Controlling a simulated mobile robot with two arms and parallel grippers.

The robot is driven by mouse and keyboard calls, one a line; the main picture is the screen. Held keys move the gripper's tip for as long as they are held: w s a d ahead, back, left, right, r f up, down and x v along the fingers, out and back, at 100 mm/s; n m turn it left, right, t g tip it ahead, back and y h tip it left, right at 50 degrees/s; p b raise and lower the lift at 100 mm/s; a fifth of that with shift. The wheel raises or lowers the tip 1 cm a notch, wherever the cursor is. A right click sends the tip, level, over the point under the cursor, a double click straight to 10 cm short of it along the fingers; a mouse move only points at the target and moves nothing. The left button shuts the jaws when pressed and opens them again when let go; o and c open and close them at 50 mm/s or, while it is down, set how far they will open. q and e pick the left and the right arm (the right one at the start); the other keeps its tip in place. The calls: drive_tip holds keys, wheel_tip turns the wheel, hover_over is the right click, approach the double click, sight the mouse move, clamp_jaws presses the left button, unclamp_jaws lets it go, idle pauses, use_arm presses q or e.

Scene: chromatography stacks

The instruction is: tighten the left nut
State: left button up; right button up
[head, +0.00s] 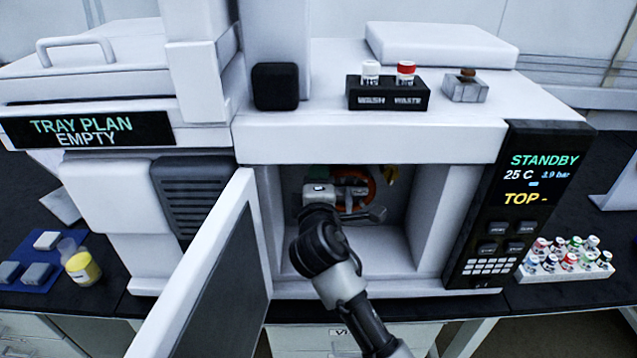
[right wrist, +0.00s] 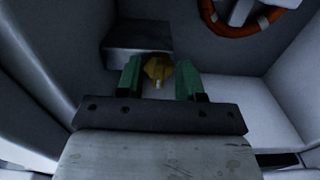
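The brass-yellow nut (right wrist: 158,68) shows in the right wrist view, just under a grey block, with a small pale tip on its near side. My right gripper (right wrist: 159,76) has its two green fingers on either side of this nut, very close to it; I cannot tell whether they touch. In the head view my right arm reaches into the open oven compartment, and a bit of the green of my right gripper (head: 318,172) shows there. A second yellow fitting (head: 391,174) sits to the right inside the compartment. My left gripper is in neither view.
The oven door (head: 205,275) stands open on the left of the compartment. An orange ring (head: 368,186) is at the compartment's back, close to my gripper; it also shows in the right wrist view (right wrist: 250,30). The compartment's right wall (head: 425,215) and floor are clear.

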drive_tip(key=shift+s, duration=0.1)
drive_tip(key=s+b, duration=0.1)
drive_tip(key=s, duration=0.9)
drive_tip(key=shift+s, duration=0.3)
